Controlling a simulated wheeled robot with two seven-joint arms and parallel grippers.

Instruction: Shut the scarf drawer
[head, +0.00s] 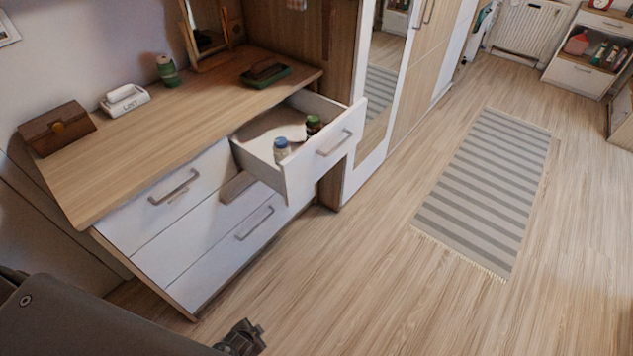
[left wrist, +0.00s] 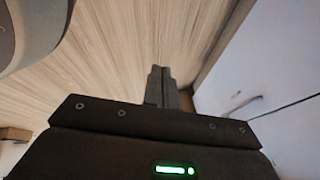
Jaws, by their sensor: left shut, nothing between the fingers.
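A white top drawer (head: 328,150) with a bar handle (head: 334,143) stands pulled out at the right end of the wood-topped dresser (head: 180,130). Two small jars stand inside it, one with a blue lid (head: 281,149) and one with a dark green lid (head: 313,124). No scarf is visible in it. My left gripper (head: 252,332) is low at the bottom of the head view, in front of the dresser and well apart from the drawer. In the left wrist view its fingers (left wrist: 160,76) are together and empty, with white drawer fronts (left wrist: 275,75) to the right. My right gripper is out of view.
Other drawers (head: 172,192) of the dresser are closed. On its top are a brown box (head: 57,128), a white tray (head: 125,102), a green cup (head: 167,71) and a dark green tray (head: 265,75). A mirrored wardrobe (head: 380,80) adjoins the right end. Floor in front is clear; a striped rug (head: 485,190) lies right.

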